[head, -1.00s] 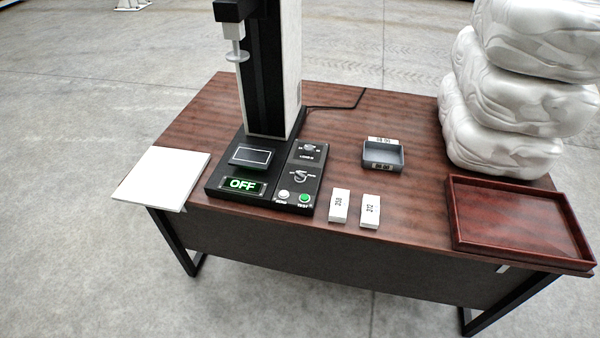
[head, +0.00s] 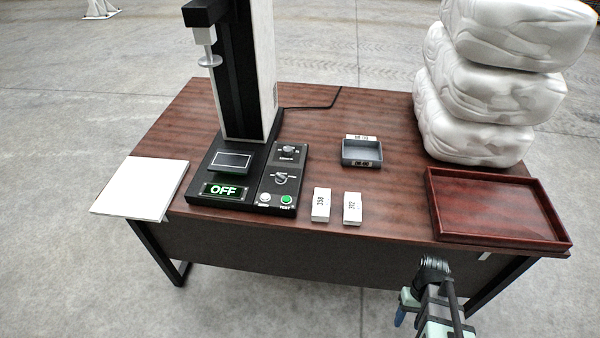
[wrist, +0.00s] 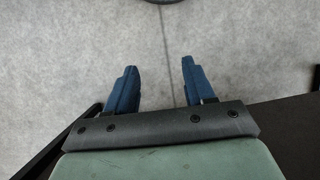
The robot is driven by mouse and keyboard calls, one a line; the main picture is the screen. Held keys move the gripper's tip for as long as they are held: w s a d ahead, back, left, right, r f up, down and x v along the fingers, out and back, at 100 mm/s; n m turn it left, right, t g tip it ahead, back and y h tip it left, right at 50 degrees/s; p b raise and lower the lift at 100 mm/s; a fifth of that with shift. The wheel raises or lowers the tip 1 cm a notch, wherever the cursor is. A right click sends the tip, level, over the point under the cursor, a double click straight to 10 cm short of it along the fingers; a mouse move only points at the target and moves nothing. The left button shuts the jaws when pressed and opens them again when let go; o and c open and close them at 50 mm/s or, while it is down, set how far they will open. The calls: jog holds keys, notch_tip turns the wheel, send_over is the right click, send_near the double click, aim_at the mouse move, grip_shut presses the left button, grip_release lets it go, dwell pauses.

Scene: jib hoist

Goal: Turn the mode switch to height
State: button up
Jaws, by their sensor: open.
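The tester's black control panel (head: 278,180) is on the table, with an upper knob (head: 289,149) and a lower knob (head: 281,177). Their labels are too small to read, so I cannot tell which is the mode switch or how it is set. The display (head: 223,190) reads OFF in pale green. My gripper shows in the wrist view (wrist: 158,88), its two blue fingers apart with nothing between them and grey floor beyond. In the head view my arm is at the lower right, off the table's front edge and well away from the panel.
A white button (head: 264,198) and green button (head: 286,200) sit below the knobs. Two white blocks (head: 321,205) (head: 352,208) stand right of the panel. A grey tray (head: 361,160), a red-brown tray (head: 437,212), stacked white bags (head: 475,90) and a white sheet (head: 140,188) are also there.

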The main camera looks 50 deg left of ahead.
jog(key=s+a+r+n+t, duration=0.1)
jog(key=s+a+r+n, duration=0.15)
jog(key=a+r, duration=0.85)
notch_tip(320, 180, up, 27)
jog(key=n+t+y, duration=0.2)
jog(key=n+t, duration=0.1)
jog(key=n, duration=0.6)
send_over(281, 176)
notch_tip(281, 176, down, 14)
jog(key=shift+r, duration=0.1)
grip_shut()
